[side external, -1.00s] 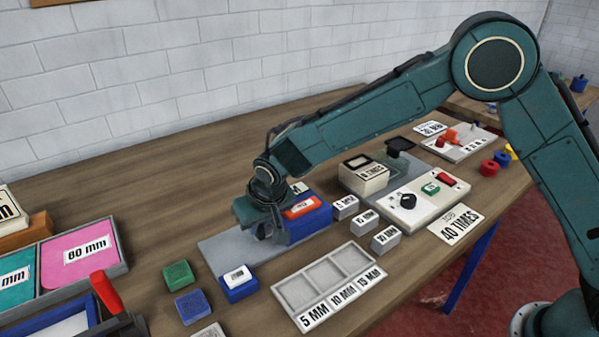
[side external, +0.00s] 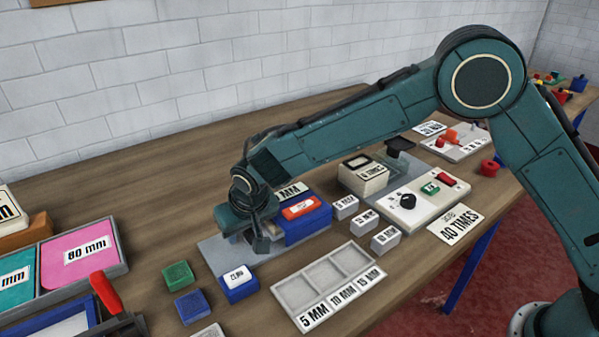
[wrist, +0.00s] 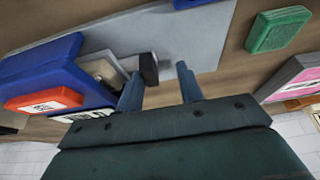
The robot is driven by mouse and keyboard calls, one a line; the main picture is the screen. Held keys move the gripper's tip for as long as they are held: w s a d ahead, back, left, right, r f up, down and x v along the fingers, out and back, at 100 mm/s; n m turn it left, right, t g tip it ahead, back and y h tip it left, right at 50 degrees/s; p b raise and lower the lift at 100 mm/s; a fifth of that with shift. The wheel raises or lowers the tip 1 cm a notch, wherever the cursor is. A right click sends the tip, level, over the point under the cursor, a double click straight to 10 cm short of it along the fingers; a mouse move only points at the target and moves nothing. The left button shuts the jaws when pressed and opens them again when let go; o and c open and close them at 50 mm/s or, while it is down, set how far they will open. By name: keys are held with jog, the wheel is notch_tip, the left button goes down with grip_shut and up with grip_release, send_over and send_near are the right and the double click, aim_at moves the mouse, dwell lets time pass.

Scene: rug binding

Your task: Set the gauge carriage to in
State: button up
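The gauge is a blue body (side external: 304,222) with a red-framed display (side external: 300,207) on a grey plate (side external: 213,253). In the wrist view, the blue body (wrist: 50,75) is at left, and a metal piece (wrist: 103,72) with a black block (wrist: 148,69) sticks out from it over the plate. This seems to be the carriage; my gripper largely hides it in the side view. My gripper (side external: 258,240) is low over the plate, left of the blue body. Its fingers (wrist: 158,80) are apart in the wrist view. The black block is close to the left finger; contact cannot be told.
A blue ZERO block (side external: 239,285), a green block (side external: 178,275) and another blue block (side external: 193,307) stand in front. A labelled three-slot tray (side external: 327,285) and several grey gauge blocks (side external: 365,222) are right. A control box (side external: 412,203) is farther right. Bare table lies behind.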

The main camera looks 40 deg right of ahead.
jog(key=shift+s+a+r, duration=0.15)
jog(key=shift+a+r, duration=0.1)
jog(key=shift+a, duration=0.2)
jog(key=v, duration=1.4)
jog(key=s+d+r, duration=0.3)
jog(key=d+r, duration=0.2)
jog(key=d, duration=0.3)
jog(key=s+d+r, duration=0.4)
jog(key=d+r, duration=0.1)
jog(key=d, duration=0.4)
jog(key=shift+s, duration=0.35)
jog(key=shift+w+a, duration=0.1)
jog(key=shift+a, duration=0.05)
jog(key=w+a+f+g, duration=0.2)
jog(key=w+a+f, duration=0.3)
jog(key=w+a, duration=0.1)
jog(key=w+a+f+g, duration=0.2)
jog(key=w+a+f, duration=0.3)
jog(key=w+a, duration=0.2)
jog(key=a, duration=0.2)
jog(key=shift+w+a, duration=0.25)
jog(key=shift+a, duration=0.05)
jog(key=shift+f, duration=0.1)
